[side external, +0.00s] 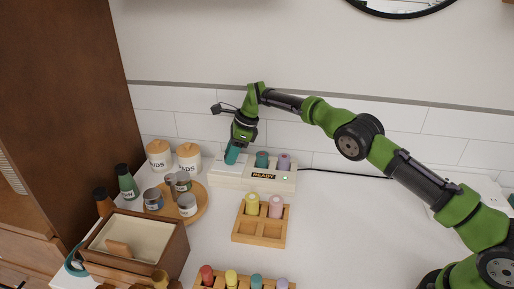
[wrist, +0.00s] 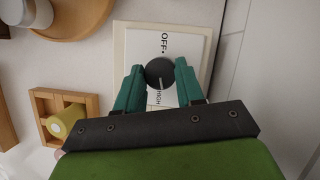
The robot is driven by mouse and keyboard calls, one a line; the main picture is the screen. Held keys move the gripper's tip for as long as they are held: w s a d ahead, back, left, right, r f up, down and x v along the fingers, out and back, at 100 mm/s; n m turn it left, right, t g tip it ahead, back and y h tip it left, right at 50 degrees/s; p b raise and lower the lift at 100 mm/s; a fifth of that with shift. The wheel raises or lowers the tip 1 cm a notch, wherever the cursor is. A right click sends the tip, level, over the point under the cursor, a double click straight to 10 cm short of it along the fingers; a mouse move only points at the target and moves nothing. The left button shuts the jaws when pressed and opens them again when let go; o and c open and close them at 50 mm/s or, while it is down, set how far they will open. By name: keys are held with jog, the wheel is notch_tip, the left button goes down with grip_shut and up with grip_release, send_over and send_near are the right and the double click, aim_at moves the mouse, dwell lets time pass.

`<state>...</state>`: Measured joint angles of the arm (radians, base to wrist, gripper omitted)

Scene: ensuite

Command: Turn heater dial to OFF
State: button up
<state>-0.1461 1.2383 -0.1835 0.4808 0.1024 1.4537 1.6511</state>
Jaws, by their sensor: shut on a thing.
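The heater (side external: 285,180) is a long cream-white box with a READY label and a small green light, standing against the tiled wall. Its round black dial (wrist: 158,73) shows in the wrist view on a white plate marked OFF at the upper end and HIGH at the lower end. The dial's pale pointer line points toward the HIGH end. My gripper (wrist: 159,80) has its teal fingers shut on the dial, one on each side. In the side view my gripper (side external: 232,156) is over the heater's left end and hides the dial.
Teal (side external: 262,159) and purple (side external: 283,161) cylinders stand on the heater. A compartmented wooden tray (side external: 259,240) with yellow and pink cylinders is in front. A round wooden tray (side external: 202,212) with several tins stands left. The counter at right is mostly clear; a black cable runs along the wall.

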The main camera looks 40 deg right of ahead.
jog(key=o, duration=1)
jog(key=shift+o, duration=0.2)
jog(key=v, duration=1.7)
jog(key=shift+w, duration=0.2)
jog(key=shift+a, duration=0.1)
